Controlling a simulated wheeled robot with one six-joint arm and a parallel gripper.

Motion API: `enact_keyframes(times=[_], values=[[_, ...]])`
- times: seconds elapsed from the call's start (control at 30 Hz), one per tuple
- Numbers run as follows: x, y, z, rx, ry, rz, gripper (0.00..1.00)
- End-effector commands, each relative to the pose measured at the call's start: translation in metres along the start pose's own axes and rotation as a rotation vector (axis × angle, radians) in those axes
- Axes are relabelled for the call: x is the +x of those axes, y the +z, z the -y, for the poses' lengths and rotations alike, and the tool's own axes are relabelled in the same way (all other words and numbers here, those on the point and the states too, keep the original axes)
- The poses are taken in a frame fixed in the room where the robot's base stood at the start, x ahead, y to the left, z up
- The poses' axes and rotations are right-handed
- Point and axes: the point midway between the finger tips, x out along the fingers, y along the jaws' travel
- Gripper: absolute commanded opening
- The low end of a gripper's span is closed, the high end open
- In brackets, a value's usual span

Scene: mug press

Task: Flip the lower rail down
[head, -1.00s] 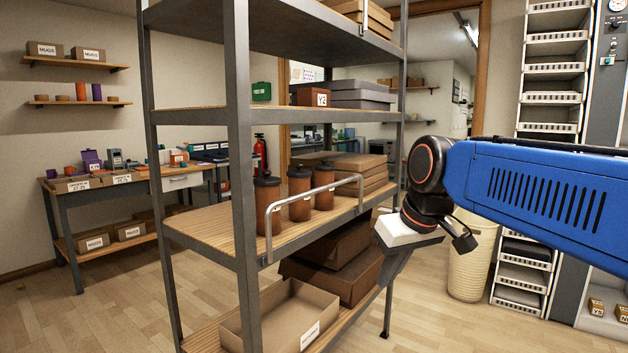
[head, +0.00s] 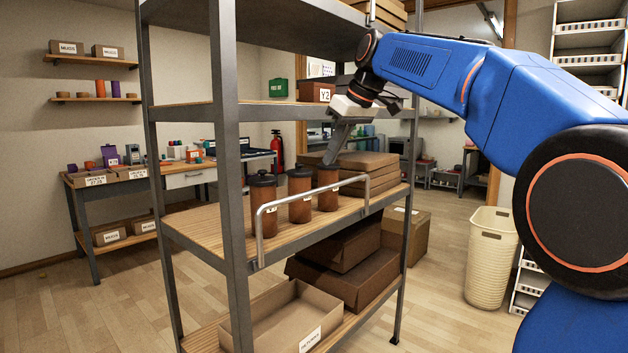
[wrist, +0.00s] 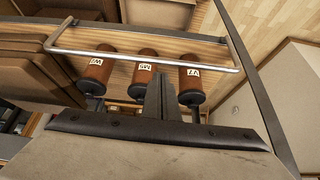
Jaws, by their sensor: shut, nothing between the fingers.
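The lower rail (head: 316,191) is a thin silver U-shaped bar. It stands upright along the front edge of the middle wooden shelf (head: 205,235), in front of three brown canisters (head: 264,190) with dark lids. In the wrist view the rail (wrist: 120,57) crosses the upper part of the picture, apart from my fingers.
Grey shelf posts (head: 228,150) flank the shelf, and the upper shelf (head: 180,112) lies above it. An open carton (head: 290,318) sits on the bottom shelf. A cream basket (head: 488,258) stands at right.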

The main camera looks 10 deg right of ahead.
Motion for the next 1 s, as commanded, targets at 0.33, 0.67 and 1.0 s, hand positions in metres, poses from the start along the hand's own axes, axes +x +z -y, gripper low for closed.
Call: enact_keyframes(times=[0.33, 0.67, 1.0], values=[[-0.002, -0.014, -0.005, -0.026, -0.009, -0.006, 0.0], [0.006, -0.013, -0.005, -0.025, -0.01, -0.006, 0.0], [0.057, -0.014, -0.004, -0.026, -0.011, -0.005, 0.0]])
